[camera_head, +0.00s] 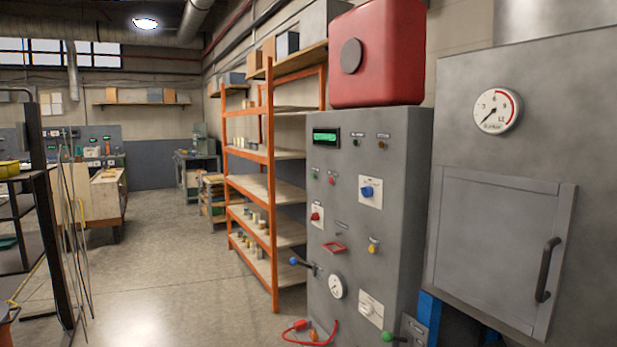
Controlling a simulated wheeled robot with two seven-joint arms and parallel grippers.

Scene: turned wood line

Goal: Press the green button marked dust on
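A grey control cabinet (399,200) stands right of centre with several controls on its front. A small green button (315,173) is at the upper left of this front, below the display, with a small red button (332,180) to its right. Another small dark green spot (355,142) sits higher up under a label. The labels are too small to read, so I cannot tell which one is marked dust on. Neither of my grippers is in view.
A blue knob (367,191), a red knob (316,217), a yellow knob (373,248) and a blue-tipped lever (295,261) are on the cabinet. A red cable (322,340) lies at its foot. Orange shelving (270,190) stands left. Open floor (165,270) lies further left.

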